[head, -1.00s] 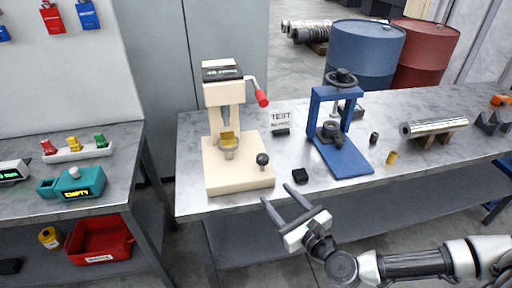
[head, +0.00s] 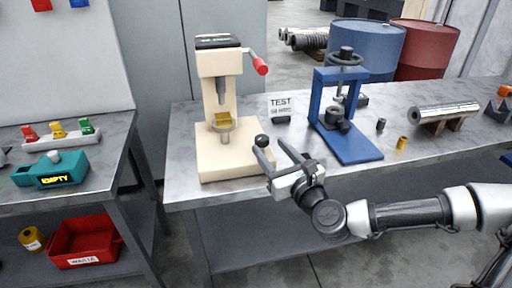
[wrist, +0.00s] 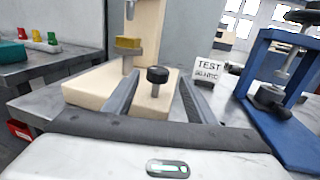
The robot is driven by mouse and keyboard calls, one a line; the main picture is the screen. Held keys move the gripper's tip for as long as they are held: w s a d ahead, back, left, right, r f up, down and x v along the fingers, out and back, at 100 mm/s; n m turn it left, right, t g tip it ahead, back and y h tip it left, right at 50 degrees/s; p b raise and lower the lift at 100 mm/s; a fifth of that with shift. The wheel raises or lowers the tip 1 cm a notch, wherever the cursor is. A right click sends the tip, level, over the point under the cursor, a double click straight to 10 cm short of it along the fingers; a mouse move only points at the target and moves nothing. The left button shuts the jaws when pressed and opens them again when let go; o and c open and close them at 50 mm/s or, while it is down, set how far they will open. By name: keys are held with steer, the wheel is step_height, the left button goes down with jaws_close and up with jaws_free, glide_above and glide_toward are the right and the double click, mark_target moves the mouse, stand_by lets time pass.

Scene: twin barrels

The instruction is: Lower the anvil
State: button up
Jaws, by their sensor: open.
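A cream bench tester (head: 221,150) stands on the metal table, with a red-tipped lever (head: 261,66) at its upper right. Its anvil (head: 222,124) is a grey round seat under the spindle, with a brass-coloured block (head: 223,118) on it; the block also shows in the wrist view (wrist: 128,43). A black knob (head: 261,140) on a short post stands at the front right of the base. My gripper (head: 272,151) is open and empty at the knob. In the wrist view the knob (wrist: 157,75) appears between the finger tips; I cannot tell whether they touch it.
A blue press (head: 340,115) stands to the right, with a TEST sign (head: 281,106) between it and the tester. A brass cylinder (head: 402,143) and a dark one (head: 381,124) lie farther right.

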steer(key=shift+w+a+f+b, duration=0.15)
steer(key=shift+a+f+b, duration=0.25)
steer(key=shift+b, duration=0.3)
steer(key=x, duration=0.5)
steer(key=r+x, duration=0.1)
steer(key=x, duration=0.2)
steer(key=shift+w, duration=0.35)
steer(key=c, duration=1)
steer(key=shift+c, duration=0.2)
